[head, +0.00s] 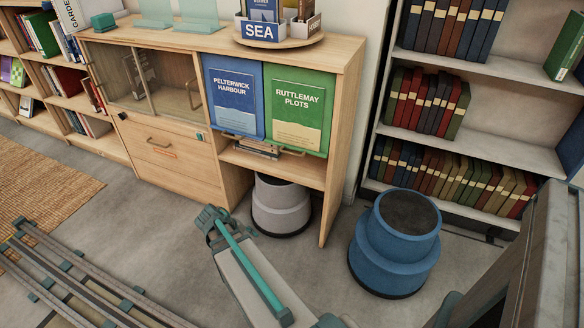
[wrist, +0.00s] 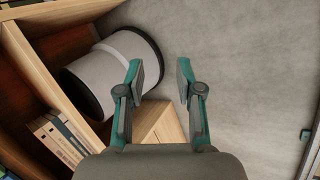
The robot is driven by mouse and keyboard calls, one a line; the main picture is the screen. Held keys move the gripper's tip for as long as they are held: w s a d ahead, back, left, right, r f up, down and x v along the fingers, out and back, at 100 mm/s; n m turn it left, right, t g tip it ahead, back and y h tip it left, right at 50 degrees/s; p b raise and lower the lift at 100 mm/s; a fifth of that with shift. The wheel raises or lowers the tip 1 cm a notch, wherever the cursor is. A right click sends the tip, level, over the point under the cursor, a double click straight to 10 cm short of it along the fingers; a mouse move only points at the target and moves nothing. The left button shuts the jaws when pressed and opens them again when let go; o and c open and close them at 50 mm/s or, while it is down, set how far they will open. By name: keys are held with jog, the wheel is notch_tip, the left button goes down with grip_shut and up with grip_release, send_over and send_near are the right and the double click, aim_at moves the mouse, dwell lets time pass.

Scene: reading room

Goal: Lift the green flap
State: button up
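The green flap (head: 303,108), marked "RUTTLEMAY PLOTS", hangs closed on the upper right of the wooden cabinet, with a bar handle along its lower edge. A blue flap (head: 233,95), marked "PELTERWICK HARBOUR", hangs beside it on the left. My gripper (head: 213,222) is low in front of the cabinet, below and left of the green flap and apart from it. In the wrist view my gripper (wrist: 160,82) has its two fingers spread with nothing between them. The green flap does not show in the wrist view.
A grey-white stool (head: 281,205) stands under the cabinet; it also shows in the wrist view (wrist: 118,70). A blue stool (head: 395,245) stands right on the floor. Books (wrist: 62,140) lie on the shelf below the flaps. A turntable (head: 278,40) with a SEA box sits on top.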

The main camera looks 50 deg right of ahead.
jog(key=w+d+r+h+b, duration=0.2)
jog(key=d+r, duration=0.2)
jog(key=d, duration=0.2)
jog(key=w+d+r+h+b, duration=0.2)
jog(key=d+r+b, duration=0.1)
jog(key=d+r, duration=0.25)
jog(key=h, duration=0.5)
send_near(291, 154)
jog(key=shift+n+g, duration=0.4)
jog(key=b+x, duration=0.1)
jog(key=x, duration=0.6)
jog(key=b+x, duration=0.1)
jog(key=x, duration=0.2)
jog(key=shift+w+d+f+b, duration=0.2)
jog(key=shift+d+b, duration=0.1)
jog(key=shift+b, duration=0.05)
grip_shut()
